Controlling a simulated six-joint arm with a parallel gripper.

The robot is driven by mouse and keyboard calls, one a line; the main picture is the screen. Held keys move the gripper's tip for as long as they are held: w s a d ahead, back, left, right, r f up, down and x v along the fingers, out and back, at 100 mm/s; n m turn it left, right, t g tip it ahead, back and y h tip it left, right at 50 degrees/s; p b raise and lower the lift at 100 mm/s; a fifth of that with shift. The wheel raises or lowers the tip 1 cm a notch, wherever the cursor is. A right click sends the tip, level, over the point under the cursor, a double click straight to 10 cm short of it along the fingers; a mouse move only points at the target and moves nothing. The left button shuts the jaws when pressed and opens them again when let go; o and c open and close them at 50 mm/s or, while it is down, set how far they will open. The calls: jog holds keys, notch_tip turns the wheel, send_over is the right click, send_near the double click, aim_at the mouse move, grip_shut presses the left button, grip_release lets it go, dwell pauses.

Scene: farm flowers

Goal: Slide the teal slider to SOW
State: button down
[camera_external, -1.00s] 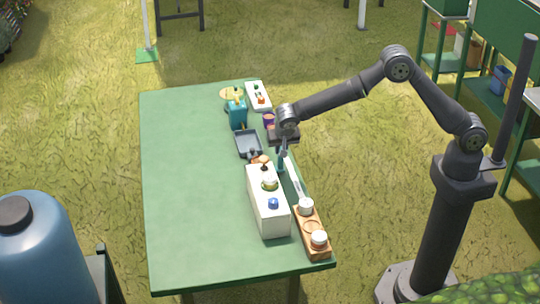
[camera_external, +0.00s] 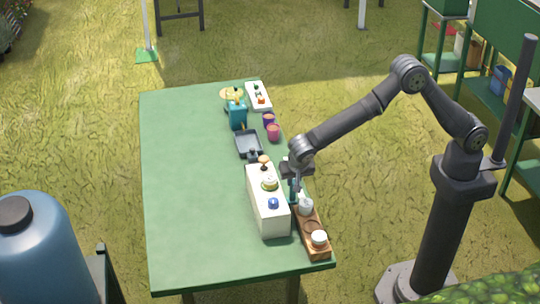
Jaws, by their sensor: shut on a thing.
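The teal slider (camera_external: 292,194) shows as a small teal piece between my fingers, beside the right edge of the white box. My gripper (camera_external: 294,192) points down and is shut on the slider. The slider's pale track lies along the table's right side; my gripper and arm hide much of it now. The SOW label cannot be read at this size.
The white box (camera_external: 266,213) with several knobs stands just left of my gripper. A wooden tray (camera_external: 324,251) with white pots lies close in front. Purple and pink cups (camera_external: 273,135), a dark tray (camera_external: 248,156) and a teal container (camera_external: 238,118) stand farther back. The green table's left half is clear.

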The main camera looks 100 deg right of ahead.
jog(key=shift+a, duration=0.35)
jog(key=c, duration=1.4)
grip_release()
jog(key=shift+a, duration=0.1)
jog(key=shift+c, duration=0.2)
jog(key=shift+o, duration=0.3)
jog(key=v, duration=1.7)
jog(key=shift+r, duration=0.2)
jog(key=x, duration=1.7)
jog(key=shift+d+f, duration=0.25)
